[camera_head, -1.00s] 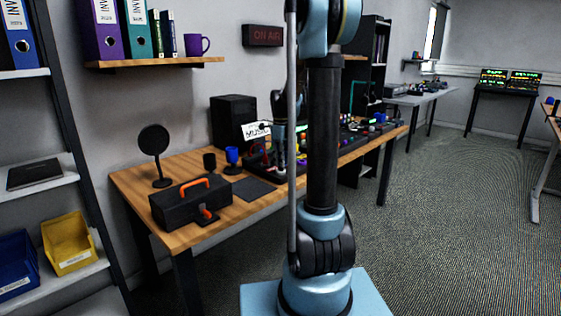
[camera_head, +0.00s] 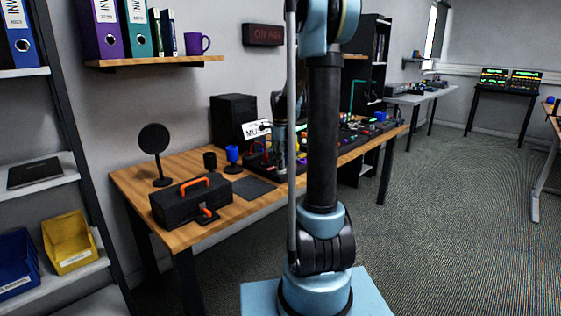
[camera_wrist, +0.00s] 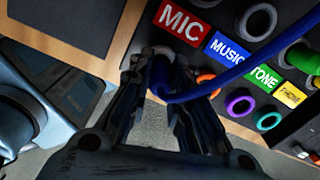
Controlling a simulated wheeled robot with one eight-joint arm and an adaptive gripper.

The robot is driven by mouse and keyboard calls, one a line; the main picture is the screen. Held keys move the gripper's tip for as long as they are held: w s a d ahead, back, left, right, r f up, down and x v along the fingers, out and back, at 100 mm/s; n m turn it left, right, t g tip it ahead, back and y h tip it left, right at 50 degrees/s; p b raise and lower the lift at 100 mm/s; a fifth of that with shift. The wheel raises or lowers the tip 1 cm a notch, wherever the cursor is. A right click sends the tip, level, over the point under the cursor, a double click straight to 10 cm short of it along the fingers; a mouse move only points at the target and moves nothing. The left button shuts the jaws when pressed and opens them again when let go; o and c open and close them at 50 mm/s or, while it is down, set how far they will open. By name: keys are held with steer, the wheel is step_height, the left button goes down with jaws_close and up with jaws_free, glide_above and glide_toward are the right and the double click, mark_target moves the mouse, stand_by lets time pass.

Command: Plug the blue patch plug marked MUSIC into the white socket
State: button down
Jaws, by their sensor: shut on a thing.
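In the wrist view the blue patch plug (camera_wrist: 161,72) sits between the two dark fingers of my gripper (camera_wrist: 157,80), which is shut on it. Its blue cable (camera_wrist: 228,77) loops out below the fingers and runs to the upper right. Whether the plug's tip is inside this ring is hidden. Another pale ring (camera_wrist: 258,22) lies above the blue MUSIC label (camera_wrist: 228,50).
Green TONE (camera_wrist: 264,77) and yellow PHONE (camera_wrist: 291,94) labels follow on the panel, with purple (camera_wrist: 240,105) and orange (camera_wrist: 206,79) rings close by.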

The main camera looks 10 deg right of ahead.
steer(key=shift+f, duration=0.35)
stand_by(0.7)
steer(key=c, duration=1.4)
jaws_free()
steer(key=o, duration=0.5)
steer(key=shift+c, duration=0.2)
steer(key=shift+r, duration=3.5)
